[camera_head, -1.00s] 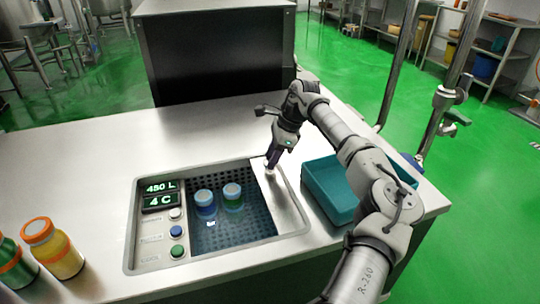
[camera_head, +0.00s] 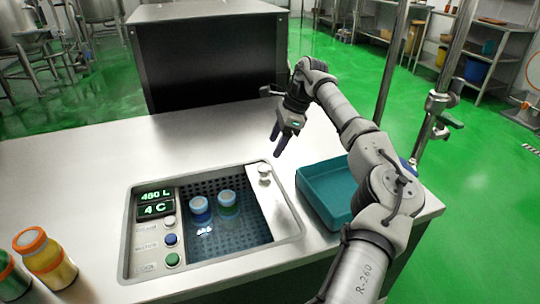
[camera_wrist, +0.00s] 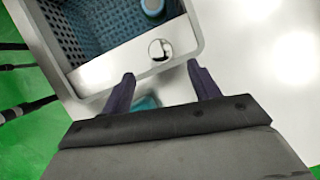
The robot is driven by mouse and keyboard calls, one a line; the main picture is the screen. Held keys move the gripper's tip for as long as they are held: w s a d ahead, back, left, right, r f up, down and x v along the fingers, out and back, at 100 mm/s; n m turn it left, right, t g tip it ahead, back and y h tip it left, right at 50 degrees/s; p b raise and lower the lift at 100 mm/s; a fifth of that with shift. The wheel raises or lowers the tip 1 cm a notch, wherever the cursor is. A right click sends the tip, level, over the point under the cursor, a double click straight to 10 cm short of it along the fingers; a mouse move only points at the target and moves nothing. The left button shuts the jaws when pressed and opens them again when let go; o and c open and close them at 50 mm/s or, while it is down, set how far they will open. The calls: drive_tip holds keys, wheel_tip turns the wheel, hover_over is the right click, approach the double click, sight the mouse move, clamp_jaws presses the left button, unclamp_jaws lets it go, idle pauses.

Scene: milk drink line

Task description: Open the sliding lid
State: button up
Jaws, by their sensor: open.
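The sliding lid (camera_head: 279,208) is a bare metal panel at the right side of the sunken basin (camera_head: 128,240), with most of the basin uncovered. Its round knob (camera_head: 264,171) stands near the lid's back end. In the wrist view the lid (camera_wrist: 112,70) and the knob (camera_wrist: 160,49) lie just beyond the fingertips. My gripper (camera_head: 278,150) is raised above and behind the knob, apart from it. In the wrist view my gripper (camera_wrist: 161,70) shows two spread dark fingers with nothing between them.
Two capped bottles (camera_head: 228,203) stand in the basin's blue water. A control panel (camera_head: 158,236) with displays and buttons is on its left. A teal tray (camera_head: 328,190) sits at right, a yellow bottle (camera_head: 48,262) at front left. The counter's back left is clear.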

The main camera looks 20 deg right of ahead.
drive_tip(key=v, duration=0.6)
drive_tip(key=shift+s, duration=0.1)
idle(0.3)
